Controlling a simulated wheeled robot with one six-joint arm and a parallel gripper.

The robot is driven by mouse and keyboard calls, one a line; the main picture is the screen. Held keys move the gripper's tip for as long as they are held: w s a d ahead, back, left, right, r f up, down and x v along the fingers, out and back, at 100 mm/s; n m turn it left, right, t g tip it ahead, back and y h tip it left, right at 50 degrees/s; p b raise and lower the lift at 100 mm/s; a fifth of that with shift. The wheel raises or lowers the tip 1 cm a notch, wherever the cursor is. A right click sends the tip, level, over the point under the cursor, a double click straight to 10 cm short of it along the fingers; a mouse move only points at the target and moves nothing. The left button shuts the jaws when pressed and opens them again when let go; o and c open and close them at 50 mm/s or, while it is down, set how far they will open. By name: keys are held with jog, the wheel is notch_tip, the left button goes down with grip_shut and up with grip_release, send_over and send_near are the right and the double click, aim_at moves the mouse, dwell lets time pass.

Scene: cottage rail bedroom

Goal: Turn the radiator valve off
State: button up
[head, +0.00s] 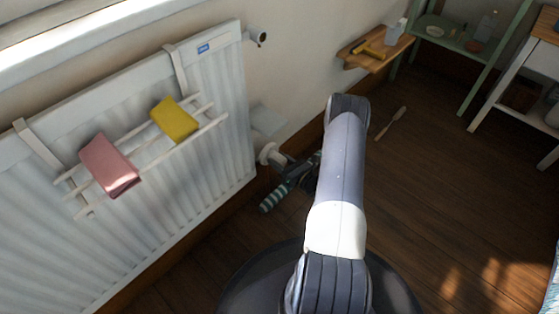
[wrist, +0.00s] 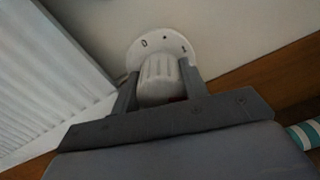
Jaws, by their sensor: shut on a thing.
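The radiator valve's white ribbed knob (wrist: 158,78) sits in front of a round white dial (wrist: 146,43) marked 0, a dot and 1. A bit of red shows low on the knob's right side; I cannot tell the exact setting. My gripper (wrist: 158,90) is shut on the knob, one dark finger on each side. In the head view the white valve (head: 267,153) is at the lower right corner of the radiator (head: 225,110). My arm and wrist partly hide the gripper there.
A rail on the radiator holds a pink cloth (head: 108,165) and a yellow cloth (head: 174,120). A green-and-white striped thing (head: 275,197) is close below the gripper, also in the wrist view (wrist: 306,134). A wooden shelf (head: 377,57) is beyond. The floor at right is mostly clear.

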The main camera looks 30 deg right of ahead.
jog(key=shift+f+n, duration=0.1)
jog(key=shift+n, duration=0.3)
jog(key=n+b, duration=0.2)
jog(key=n, duration=0.2)
jog(key=shift+a+n, duration=0.1)
jog(key=shift+n, duration=0.3)
jog(key=n, duration=0.6)
jog(key=shift+s+a+b, duration=0.1)
jog(key=shift+b, duration=0.2)
jog(key=n, duration=0.5)
jog(key=shift+n, duration=0.4)
jog(key=n, duration=0.5)
jog(key=shift+f+n, duration=0.15)
jog(key=shift+n, duration=0.15)
jog(key=o, duration=1)
jog(key=p+v, duration=0.3)
jog(key=v, duration=0.7)
jog(key=shift+s, duration=0.4)
